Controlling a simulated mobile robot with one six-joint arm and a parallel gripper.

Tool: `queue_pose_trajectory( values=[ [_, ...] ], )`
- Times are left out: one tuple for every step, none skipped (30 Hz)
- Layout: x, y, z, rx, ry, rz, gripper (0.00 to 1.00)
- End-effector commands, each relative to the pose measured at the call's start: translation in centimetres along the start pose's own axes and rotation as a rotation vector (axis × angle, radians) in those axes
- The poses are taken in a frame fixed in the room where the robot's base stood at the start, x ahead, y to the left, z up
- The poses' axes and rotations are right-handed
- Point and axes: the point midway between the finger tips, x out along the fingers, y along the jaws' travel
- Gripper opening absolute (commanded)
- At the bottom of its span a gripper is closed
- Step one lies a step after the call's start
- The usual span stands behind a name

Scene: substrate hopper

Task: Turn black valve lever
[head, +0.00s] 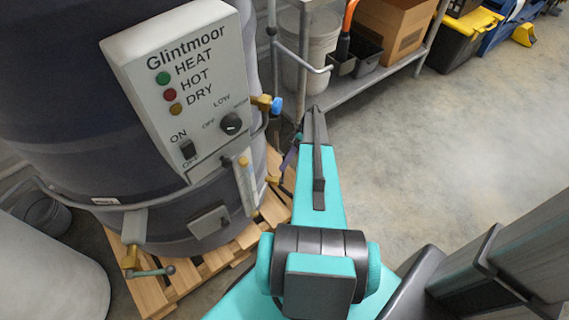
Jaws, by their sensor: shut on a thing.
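The dark drum-shaped hopper (60,130) stands at the left in the head view. A valve with a brass body (130,262) sits low on its front, with a grey-green lever (152,272) ending in a dark ball. A blue-handled valve (276,105) sits at the right of the panel. Another brass fitting (272,180) is lower, with a purple piece (289,160) beside it, partly behind my arm. I cannot make out a clearly black lever. My teal arm reaches up beside the drum's right side. My gripper does not show; the arm seems to hide it.
A white control panel (190,75) with lamps and a knob is on the drum. The drum stands on a wooden pallet (160,293). A metal shelf (350,90) with a bucket and box is behind. A white rounded container (45,275) is lower left. Floor is clear at right.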

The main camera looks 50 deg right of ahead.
Motion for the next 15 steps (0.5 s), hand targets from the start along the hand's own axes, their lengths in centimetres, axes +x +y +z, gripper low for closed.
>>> queue_pose_trajectory(
  values=[
    [0.21,-0.03,0.21,0.003,-0.004,-0.004,0.00],
    [0.21,-0.02,0.21,0.003,-0.003,-0.004,0.00],
    [0.21,-0.02,0.22,0.003,-0.003,-0.003,0.00],
    [0.21,-0.01,0.22,0.003,-0.003,-0.003,0.00],
    [0.21,0.00,0.22,0.003,-0.003,-0.003,0.25],
    [0.20,0.00,0.20,0.003,-0.002,-0.003,0.29],
    [0.18,0.01,0.19,0.003,-0.002,-0.002,0.29],
    [0.16,0.02,0.18,0.002,-0.001,-0.002,0.29],
    [0.14,0.02,0.16,0.002,-0.001,-0.002,0.29],
    [0.13,0.02,0.15,0.002,-0.001,-0.001,0.29],
    [0.12,0.03,0.15,0.002,0.000,-0.001,0.29],
    [0.10,0.03,0.13,0.002,0.000,-0.001,0.29],
    [0.09,0.04,0.13,0.002,0.000,0.000,0.29],
    [0.08,0.04,0.12,0.001,0.000,0.000,0.29],
    [0.04,0.04,0.10,0.001,0.000,0.000,0.29]
  ],
)
